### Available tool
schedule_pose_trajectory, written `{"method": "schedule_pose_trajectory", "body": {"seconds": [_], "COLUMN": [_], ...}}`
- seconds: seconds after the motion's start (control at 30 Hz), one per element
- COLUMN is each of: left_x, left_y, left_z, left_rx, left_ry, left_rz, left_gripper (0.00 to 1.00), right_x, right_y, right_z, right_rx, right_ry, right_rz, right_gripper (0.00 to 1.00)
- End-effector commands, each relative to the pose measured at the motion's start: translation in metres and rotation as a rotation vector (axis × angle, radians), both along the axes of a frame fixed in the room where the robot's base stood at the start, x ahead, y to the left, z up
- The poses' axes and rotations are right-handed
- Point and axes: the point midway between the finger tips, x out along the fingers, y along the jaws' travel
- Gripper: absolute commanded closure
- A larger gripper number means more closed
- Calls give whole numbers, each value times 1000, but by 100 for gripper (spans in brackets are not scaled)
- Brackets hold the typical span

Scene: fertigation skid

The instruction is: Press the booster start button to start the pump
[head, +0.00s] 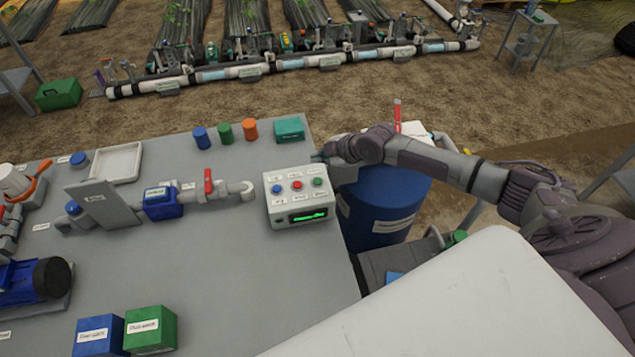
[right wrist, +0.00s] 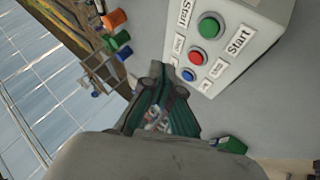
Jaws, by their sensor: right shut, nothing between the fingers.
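The control box (head: 301,213) stands at the right edge of the grey table, with a blue, a red and a green button on top and a lit green display on its front. The green button (head: 317,182) is the rightmost. In the right wrist view, the green button (right wrist: 210,26) has a label reading "Start" beside it, and the red button (right wrist: 197,56) is nearer my fingers. My right gripper (head: 321,156) is shut and empty, just behind the box's far right corner. In the wrist view its fingertips (right wrist: 164,74) appear beside the box; contact cannot be told. My left gripper is out of view.
A teal box (head: 289,130) and blue, green and orange cylinders stand behind the control box. A pipe with a red-handled valve (head: 208,182) runs left of it. A blue barrel (head: 385,205) stands beyond the table's right edge.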

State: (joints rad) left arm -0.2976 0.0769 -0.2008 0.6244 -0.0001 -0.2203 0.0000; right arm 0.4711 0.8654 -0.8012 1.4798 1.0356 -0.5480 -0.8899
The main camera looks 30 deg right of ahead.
Motion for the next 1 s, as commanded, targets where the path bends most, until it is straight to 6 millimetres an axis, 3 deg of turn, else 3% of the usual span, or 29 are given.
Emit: {"method": "schedule_pose_trajectory", "body": {"seconds": [0.03,0.4,1.0], "left_x": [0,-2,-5], "left_y": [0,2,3], "left_z": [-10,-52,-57], "left_rx": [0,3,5], "left_ry": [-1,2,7], "left_rz": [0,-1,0], "left_gripper": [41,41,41], "right_x": [0,0,0], "right_y": [0,0,0], "right_z": [-13,-63,-68], "right_rx": [1,1,0], "right_ry": [2,0,0], "right_rz": [0,-1,0], "right_gripper": [100,100,100]}}
